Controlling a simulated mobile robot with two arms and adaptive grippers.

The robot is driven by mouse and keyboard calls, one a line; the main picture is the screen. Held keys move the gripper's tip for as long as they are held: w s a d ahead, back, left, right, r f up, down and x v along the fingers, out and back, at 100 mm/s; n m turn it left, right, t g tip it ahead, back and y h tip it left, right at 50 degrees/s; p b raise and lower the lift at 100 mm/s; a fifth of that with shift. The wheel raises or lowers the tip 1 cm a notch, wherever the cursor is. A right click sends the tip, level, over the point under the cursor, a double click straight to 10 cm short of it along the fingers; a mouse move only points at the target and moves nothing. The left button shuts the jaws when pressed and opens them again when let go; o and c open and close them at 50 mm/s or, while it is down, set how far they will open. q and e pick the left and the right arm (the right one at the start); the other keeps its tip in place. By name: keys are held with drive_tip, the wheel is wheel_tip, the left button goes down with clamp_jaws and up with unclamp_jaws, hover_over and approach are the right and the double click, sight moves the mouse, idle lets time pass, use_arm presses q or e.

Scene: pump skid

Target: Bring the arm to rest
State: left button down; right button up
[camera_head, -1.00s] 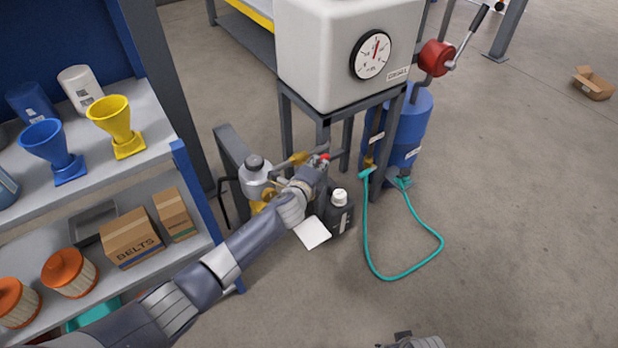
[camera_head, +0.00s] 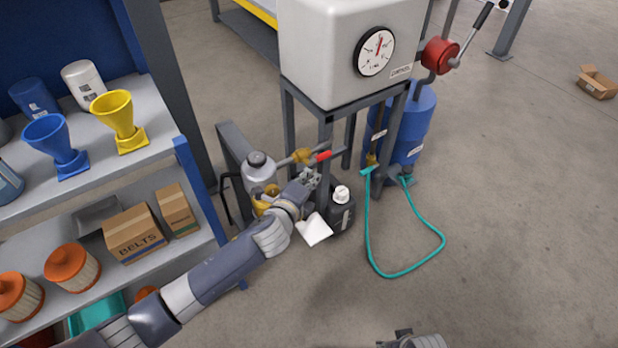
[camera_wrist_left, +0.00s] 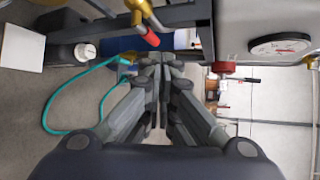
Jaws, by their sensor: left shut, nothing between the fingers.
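My left arm comes in from the lower left in the head view. Its gripper (camera_head: 309,178) is near the stand's front leg, in front of the brass valve (camera_head: 301,156) with the red handle (camera_head: 323,155). In the left wrist view my left gripper (camera_wrist_left: 160,62) is shut and empty. The red handle (camera_wrist_left: 152,39) shows just above its fingertips there, apart from them as far as I can tell. Only a small part of my right arm or gripper (camera_head: 413,341) shows at the bottom edge of the head view, and its jaws cannot be made out.
A white tank with a gauge (camera_head: 374,52) stands on a dark frame. A grey jug (camera_head: 259,170) and a black bottle (camera_head: 341,212) are beside the gripper. A teal hose (camera_head: 398,273) loops on the floor. A shelf (camera_head: 160,152) is at left.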

idle(0.4)
use_arm(q)
drive_tip(key=s+a+f+n+g+y, duration=0.25)
drive_tip(key=s+a+f+n, duration=0.25)
drive_tip(key=s+f+n, duration=0.25)
drive_tip(key=s+a+f+n+g+y, duration=0.1)
drive_tip(key=s+a+f+n+g, duration=0.2)
drive_tip(key=s+a+f+n, duration=0.4)
drive_tip(key=s+a+f+n+g+p, duration=0.2)
drive_tip(key=s+f+p, duration=0.3)
drive_tip(key=s, duration=0.8)
drive_tip(key=s+a+f+n+g+p, duration=0.2)
drive_tip(key=s+p, duration=0.5)
drive_tip(key=s, duration=0.6)
drive_tip(key=s+a+f+n+g+p, duration=0.3)
drive_tip(key=s+a+f+p, duration=0.2)
drive_tip(key=s, duration=0.8)
wheel_tip(320, 180, down, 3)
drive_tip(key=shift+y+p, duration=0.4)
drive_tip(key=shift+y, duration=0.05)
use_arm(e)
drive_tip(key=s+d+f, duration=0.1)
drive_tip(key=s+f, duration=0.1)
drive_tip(key=s, duration=0.7)
drive_tip(key=s+d+f+g, duration=0.1)
drive_tip(key=s+d+f, duration=0.1)
drive_tip(key=s, duration=0.8)
drive_tip(key=shift+s+d+f+g, duration=0.2)
drive_tip(key=shift+f+g, duration=0.1)
drive_tip(key=shift+f, duration=0.55)
